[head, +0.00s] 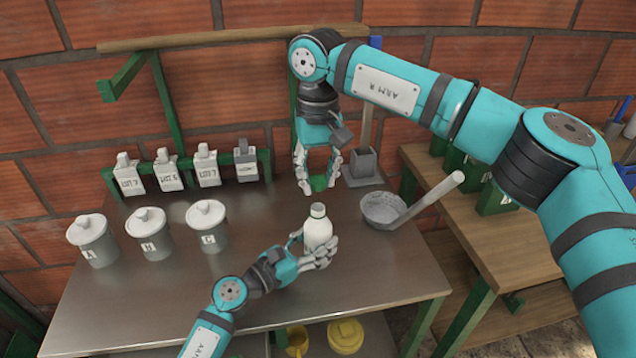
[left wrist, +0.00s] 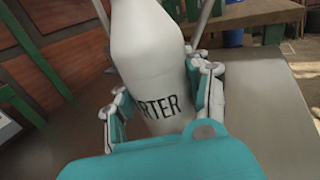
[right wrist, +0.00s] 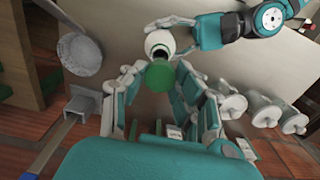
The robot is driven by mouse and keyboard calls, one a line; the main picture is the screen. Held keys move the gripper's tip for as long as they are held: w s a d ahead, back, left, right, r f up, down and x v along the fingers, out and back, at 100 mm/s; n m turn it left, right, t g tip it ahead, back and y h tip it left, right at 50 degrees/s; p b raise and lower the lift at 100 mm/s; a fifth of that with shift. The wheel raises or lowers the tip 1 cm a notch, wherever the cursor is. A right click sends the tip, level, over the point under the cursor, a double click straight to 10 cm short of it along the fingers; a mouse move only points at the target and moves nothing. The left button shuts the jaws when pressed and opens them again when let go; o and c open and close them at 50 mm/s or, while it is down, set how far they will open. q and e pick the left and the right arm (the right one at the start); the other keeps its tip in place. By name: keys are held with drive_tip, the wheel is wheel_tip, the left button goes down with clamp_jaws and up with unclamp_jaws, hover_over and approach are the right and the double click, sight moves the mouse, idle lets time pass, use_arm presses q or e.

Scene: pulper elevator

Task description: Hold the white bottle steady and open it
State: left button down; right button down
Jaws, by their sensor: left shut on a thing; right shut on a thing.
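In the left wrist view the bottle (left wrist: 155,60) shows dark letters ending in "RTER" between the fingers. My right gripper (head: 318,172) is above and behind the bottle, fingers pointing down, shut on a green cap (right wrist: 158,78). In the right wrist view the cap is apart from the bottle (right wrist: 158,40), whose dark open mouth shows.
Several lidded grey jars (head: 208,228) stand at the left. Labelled bottles (head: 168,172) line a rack at the back left. A grey bowl (head: 383,212) with a light handle is right of the bottle, near a grey square holder (head: 363,162).

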use_arm(q)
drive_tip(key=c, duration=0.5)
unclamp_jaws()
